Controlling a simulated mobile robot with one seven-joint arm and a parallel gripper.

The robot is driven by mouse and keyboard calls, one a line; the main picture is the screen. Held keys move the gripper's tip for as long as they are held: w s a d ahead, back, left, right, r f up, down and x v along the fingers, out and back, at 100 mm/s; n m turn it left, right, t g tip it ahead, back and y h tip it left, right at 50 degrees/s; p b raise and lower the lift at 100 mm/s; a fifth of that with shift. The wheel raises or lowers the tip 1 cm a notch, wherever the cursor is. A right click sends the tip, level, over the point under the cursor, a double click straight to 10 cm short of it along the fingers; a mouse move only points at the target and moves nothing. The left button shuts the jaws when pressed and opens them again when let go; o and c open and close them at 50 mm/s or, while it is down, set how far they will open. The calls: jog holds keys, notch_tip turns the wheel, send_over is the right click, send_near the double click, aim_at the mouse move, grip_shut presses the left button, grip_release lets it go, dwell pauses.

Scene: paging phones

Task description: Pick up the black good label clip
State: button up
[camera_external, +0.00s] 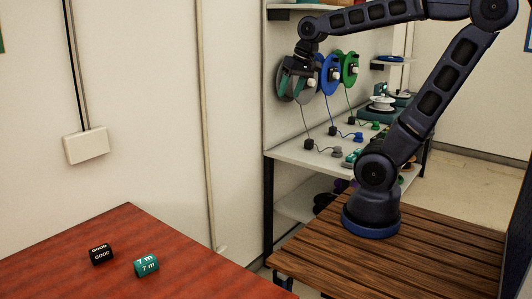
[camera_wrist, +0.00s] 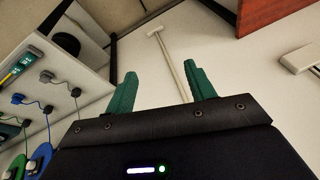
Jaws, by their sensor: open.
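The black label clip (camera_external: 101,254) with "GOOD" in white letters sits on the red table at the lower left of the external view. A teal clip (camera_external: 146,265) marked "7 m" sits just to its right, a small gap apart. My gripper (camera_external: 297,80) is raised in front of the shelf, far to the upper right of both clips. Its teal fingers are apart with nothing between them, as the wrist view (camera_wrist: 160,90) also shows. Neither clip is visible in the wrist view.
The red table (camera_external: 60,280) is otherwise clear where visible; its corner (camera_wrist: 262,12) shows in the wrist view. A white shelf (camera_external: 300,160) holds several coloured reels and corded plugs beside my gripper. A white wall box (camera_external: 86,146) is above the table.

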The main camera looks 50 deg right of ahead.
jog(key=w+a+f+m+g+y, duration=0.1)
jog(key=w+a+f+m+g, duration=0.15)
jog(key=w+a+m, duration=1.15)
jog(key=m+g+h, duration=0.1)
jog(key=m+h, duration=0.1)
jog(key=m, duration=0.1)
send_near(99, 249)
jog(key=shift+w+d, duration=0.2)
jog(key=shift+w, duration=0.05)
notch_tip(99, 249, down, 5)
jog(key=shift+f, duration=0.15)
jog(key=shift+s+a+f, duration=0.1)
jog(key=shift+f, duration=1.2)
jog(key=shift+a+f, duration=0.1)
jog(key=shift+f, duration=1.2)
